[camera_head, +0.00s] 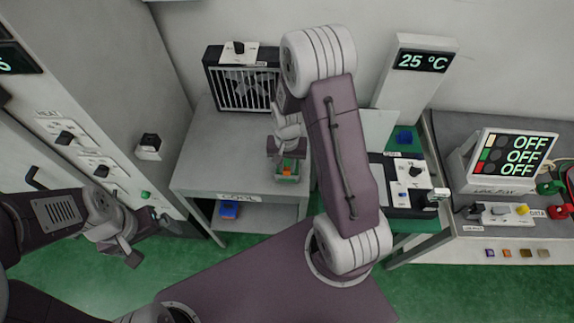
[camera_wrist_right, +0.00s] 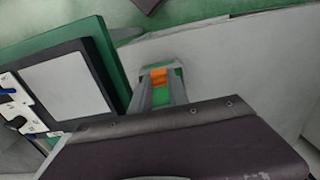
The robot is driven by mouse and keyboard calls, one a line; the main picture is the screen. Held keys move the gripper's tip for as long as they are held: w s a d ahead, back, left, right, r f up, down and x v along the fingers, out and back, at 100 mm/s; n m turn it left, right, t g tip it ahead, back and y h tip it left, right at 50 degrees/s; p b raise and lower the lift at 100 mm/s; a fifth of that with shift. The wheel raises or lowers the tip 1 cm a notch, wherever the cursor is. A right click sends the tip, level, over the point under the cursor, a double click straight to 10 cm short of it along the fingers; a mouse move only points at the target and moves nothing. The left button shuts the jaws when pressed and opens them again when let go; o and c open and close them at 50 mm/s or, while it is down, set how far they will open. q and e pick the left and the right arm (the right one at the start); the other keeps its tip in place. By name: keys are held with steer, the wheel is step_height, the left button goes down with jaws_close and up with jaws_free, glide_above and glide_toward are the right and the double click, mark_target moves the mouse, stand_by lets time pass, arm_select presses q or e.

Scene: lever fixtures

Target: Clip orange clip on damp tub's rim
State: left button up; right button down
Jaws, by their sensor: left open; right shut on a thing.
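The orange clip (camera_head: 287,173) is at the tip of my right gripper (camera_head: 287,167), low over the front of the grey cool table. The wrist view also shows the orange clip (camera_wrist_right: 160,77) between the two grey fingers of my right gripper (camera_wrist_right: 160,90), which is shut on it. A small green area with grey edges (camera_wrist_right: 153,70) shows right by the clip. I cannot tell whether this is the damp tub, or whether the clip touches a rim. My left gripper (camera_head: 130,248) is open and empty at the lower left, apart from the table.
The table marked COOL (camera_head: 205,150) has a fan (camera_head: 240,85) at its back and a blue container (camera_head: 229,209) on its lower shelf. A scale-like unit with a knob (camera_head: 410,180) stands to the right. A panel with OFF readouts (camera_head: 510,155) is further right. The table's left part is clear.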

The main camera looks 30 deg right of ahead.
steer(key=shift+f+b, duration=0.5)
steer(key=shift+f, duration=0.25)
steer(key=shift+f, duration=0.15)
steer(key=shift+f+b, duration=0.4)
steer(key=shift+f, duration=0.05)
steer(key=shift+s, duration=0.2)
steer(key=c, duration=1.2)
jaws_free()
steer(key=shift+a, duration=0.15)
steer(key=shift+s, duration=0.1)
steer(key=shift+c, duration=0.4)
